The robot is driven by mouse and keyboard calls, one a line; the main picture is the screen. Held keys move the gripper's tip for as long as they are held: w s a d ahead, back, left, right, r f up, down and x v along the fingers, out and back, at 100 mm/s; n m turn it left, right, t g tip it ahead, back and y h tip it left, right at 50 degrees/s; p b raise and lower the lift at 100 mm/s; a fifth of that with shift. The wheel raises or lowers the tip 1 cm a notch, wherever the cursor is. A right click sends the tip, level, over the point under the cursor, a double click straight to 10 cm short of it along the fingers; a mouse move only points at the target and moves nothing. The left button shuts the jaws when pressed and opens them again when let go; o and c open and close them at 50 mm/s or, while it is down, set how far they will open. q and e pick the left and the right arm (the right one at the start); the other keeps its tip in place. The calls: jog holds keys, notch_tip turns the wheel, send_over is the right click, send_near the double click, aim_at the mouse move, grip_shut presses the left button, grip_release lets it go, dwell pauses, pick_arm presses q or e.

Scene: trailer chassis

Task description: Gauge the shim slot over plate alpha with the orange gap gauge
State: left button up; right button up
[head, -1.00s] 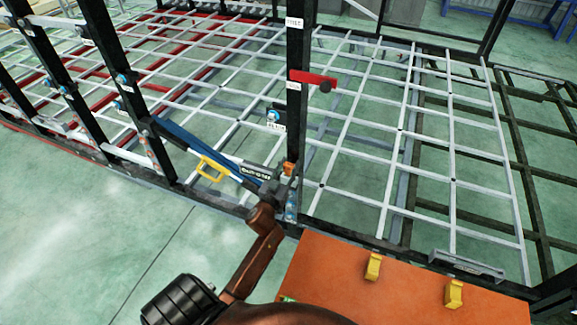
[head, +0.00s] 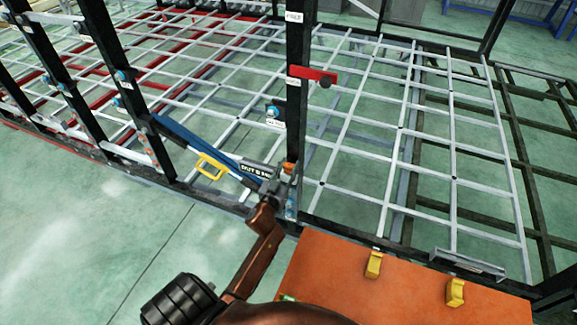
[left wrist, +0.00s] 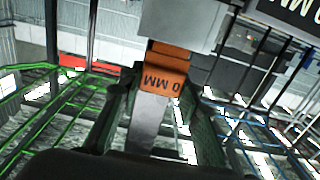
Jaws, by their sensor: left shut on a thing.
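My left gripper (head: 280,179) is at the lower part of a black upright post (head: 297,100) in the head view. It is shut on the orange gap gauge, which shows best in the left wrist view (left wrist: 165,80) as an orange block marked "0 MM" between the two fingers. A grey block (left wrist: 183,20) is directly beyond the gauge in that view. I cannot tell whether the gauge touches it or sits in a slot. Plate alpha and the shim slot cannot be made out for sure. My right gripper is not in view.
A blue bar with a yellow handle (head: 212,166) slopes down to the post beside the gripper. A red lever (head: 313,76) sticks out from the post higher up. An orange table (head: 350,275) with two yellow blocks stands at front right. The pale floor at left is clear.

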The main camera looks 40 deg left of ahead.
aim_at(292, 147)
pick_arm(q)
jog(key=shift+f+b, duration=0.35)
jog(key=shift+f, duration=0.25)
dwell(1.1)
jog(key=shift+r+p, duration=4)
jog(key=shift+r, duration=0.05)
